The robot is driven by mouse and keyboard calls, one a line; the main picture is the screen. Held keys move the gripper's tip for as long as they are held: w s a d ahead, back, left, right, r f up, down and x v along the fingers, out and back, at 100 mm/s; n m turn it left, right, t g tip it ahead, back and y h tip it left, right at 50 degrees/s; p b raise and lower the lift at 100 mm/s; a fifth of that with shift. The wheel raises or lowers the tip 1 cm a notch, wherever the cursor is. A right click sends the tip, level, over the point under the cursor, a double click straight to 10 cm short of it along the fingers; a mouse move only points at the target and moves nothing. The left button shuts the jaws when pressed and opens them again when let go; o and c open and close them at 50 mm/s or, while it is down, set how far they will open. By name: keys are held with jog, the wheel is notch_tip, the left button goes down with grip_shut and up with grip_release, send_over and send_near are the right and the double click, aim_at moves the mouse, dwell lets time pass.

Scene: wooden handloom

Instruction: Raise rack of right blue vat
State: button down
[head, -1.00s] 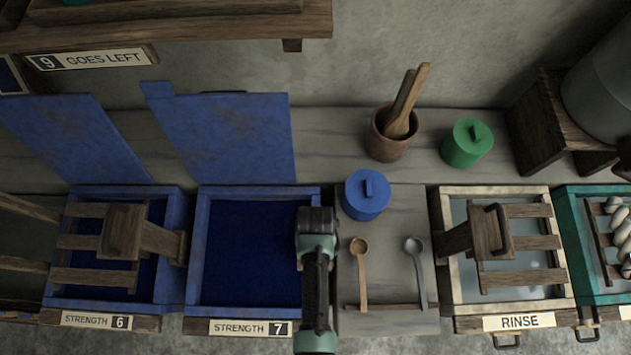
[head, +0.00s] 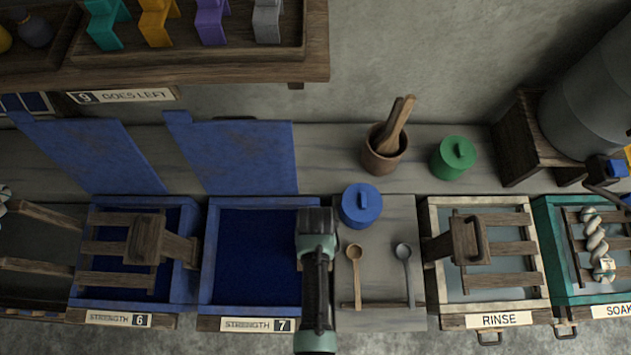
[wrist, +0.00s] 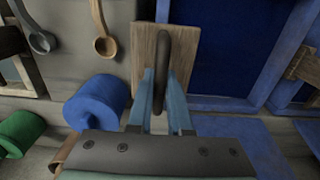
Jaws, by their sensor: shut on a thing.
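The right blue vat (head: 206,262), labelled strength 7, has a blue frame around dark blue liquid. My gripper (head: 317,225) is above its right edge in the head view and hides what it holds there. In the wrist view my gripper (wrist: 161,76) is shut on a dark curved handle (wrist: 161,48) fixed to a wooden plate (wrist: 182,50) of the rack, beside the vat (wrist: 262,75). No slats of this rack show above the liquid; the rest of it is hidden.
The strength 6 vat (head: 80,262) stands left with its wooden rack showing. A blue lidded jar (head: 361,206) stands close right of my gripper. Two ladles (head: 355,275) lie on the bench; the rinse vat (head: 433,235) is farther right. A shelf (head: 200,72) overhangs at upper left.

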jog(key=shift+r+p, duration=4.05)
jog(key=shift+r, duration=0.35)
jog(key=shift+w, duration=0.1)
grip_release()
jog(key=shift+f, duration=0.1)
notch_tip(320, 180, up, 7)
